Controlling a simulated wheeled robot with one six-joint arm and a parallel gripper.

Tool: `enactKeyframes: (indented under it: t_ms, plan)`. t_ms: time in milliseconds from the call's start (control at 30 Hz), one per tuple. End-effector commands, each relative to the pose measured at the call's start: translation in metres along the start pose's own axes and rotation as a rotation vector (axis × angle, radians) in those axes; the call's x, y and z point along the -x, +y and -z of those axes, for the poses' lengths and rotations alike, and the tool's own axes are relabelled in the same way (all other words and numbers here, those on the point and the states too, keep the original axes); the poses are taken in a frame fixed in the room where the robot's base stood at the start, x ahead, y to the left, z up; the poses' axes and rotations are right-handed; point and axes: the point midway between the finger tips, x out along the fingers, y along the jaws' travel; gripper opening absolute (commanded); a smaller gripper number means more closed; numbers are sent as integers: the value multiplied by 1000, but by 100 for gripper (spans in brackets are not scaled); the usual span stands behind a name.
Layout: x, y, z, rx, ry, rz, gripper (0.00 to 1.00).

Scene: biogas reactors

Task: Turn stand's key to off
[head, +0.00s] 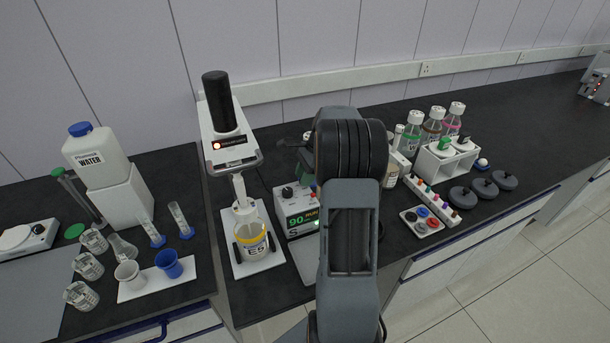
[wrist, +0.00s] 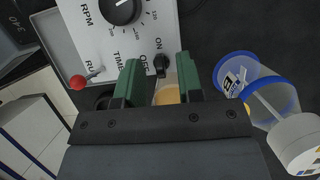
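In the wrist view, a light grey control panel (wrist: 125,40) fills the upper middle, with a black RPM dial (wrist: 122,10) and TIME, ON and OFF lettering. The small black key (wrist: 162,65) sits beside the ON and OFF labels. My gripper (wrist: 159,78) is open, with a green finger on each side of the key and a visible gap to both. Whether the fingertips reach down to the key's depth I cannot tell. In the head view my arm hides this panel and the key.
A red-tipped lever (wrist: 78,82) sticks out left of my fingers. Blue-rimmed clear containers (wrist: 262,90) stand to the right. In the head view, a stirrer stand (head: 225,140) with a yellow-rimmed vessel (head: 251,241) and a display box (head: 296,207) stand left of my arm.

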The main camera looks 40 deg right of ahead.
Motion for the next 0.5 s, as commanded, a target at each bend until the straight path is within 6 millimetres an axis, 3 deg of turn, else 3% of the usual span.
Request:
enactKeyframes:
  t_ms: [233,500]
  plan:
    - [0,0,0,0,0,0,34]
    - [0,0,0,0,0,0,8]
